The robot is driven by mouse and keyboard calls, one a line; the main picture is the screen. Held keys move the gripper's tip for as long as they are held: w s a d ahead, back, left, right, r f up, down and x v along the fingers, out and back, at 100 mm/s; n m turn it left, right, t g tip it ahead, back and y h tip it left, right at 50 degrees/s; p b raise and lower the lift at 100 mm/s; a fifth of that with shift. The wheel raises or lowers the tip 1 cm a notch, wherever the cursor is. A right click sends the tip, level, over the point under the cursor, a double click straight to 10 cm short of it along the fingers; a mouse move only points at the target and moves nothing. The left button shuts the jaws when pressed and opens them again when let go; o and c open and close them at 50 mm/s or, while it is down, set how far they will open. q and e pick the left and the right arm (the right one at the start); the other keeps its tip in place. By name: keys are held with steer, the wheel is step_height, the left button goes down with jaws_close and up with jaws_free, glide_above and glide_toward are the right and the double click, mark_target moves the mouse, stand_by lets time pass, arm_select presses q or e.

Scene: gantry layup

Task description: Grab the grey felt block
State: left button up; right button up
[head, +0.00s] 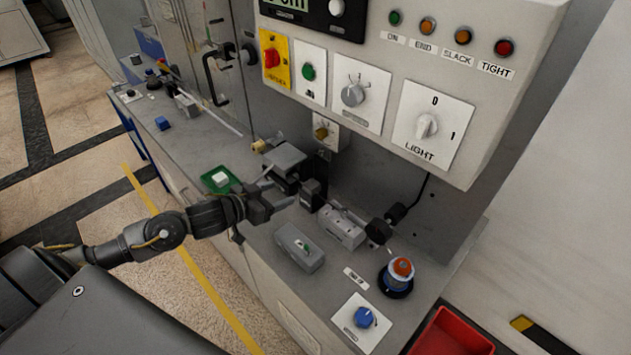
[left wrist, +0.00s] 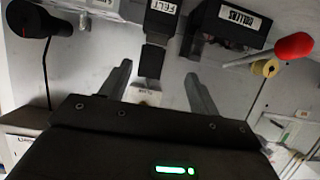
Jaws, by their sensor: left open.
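A dark grey block (left wrist: 152,60), which I take to be the felt block, shows in the left wrist view below a black holder (left wrist: 163,20) labelled FELT. In the head view the dark holder (head: 311,193) stands on the grey bench, just right of my left gripper (head: 282,193). My left gripper is open; in the left wrist view its fingers (left wrist: 157,73) spread to either side of the dark block's lower end. I cannot tell whether they touch it. A pale labelled piece (left wrist: 143,94) also shows between the fingers, partly hidden by the gripper body. My right gripper is out of view.
A black COLLARS box (left wrist: 232,25) and a red-tipped rod (left wrist: 293,46) lie close to the right in the wrist view. On the bench are a green tray (head: 212,187), a grey switch box (head: 299,249) and a red-topped button (head: 402,268). The control panel overhangs behind.

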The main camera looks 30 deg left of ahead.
mark_target(310, 184)
arm_select(q)
steer(key=p+x, duration=0.1)
steer(key=x, duration=0.2)
steer(key=p+x, duration=0.1)
steer(key=x, duration=0.3)
steer(key=p+x, duration=0.1)
steer(key=x, duration=0.2)
steer(key=shift+d, duration=0.45)
steer(key=shift+w+f, duration=0.2)
steer(key=shift+s, duration=0.1)
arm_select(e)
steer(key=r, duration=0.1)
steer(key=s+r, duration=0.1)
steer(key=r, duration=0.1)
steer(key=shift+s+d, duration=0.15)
arm_select(q)
steer(key=shift+c, duration=0.4)
steer(key=c, duration=1)
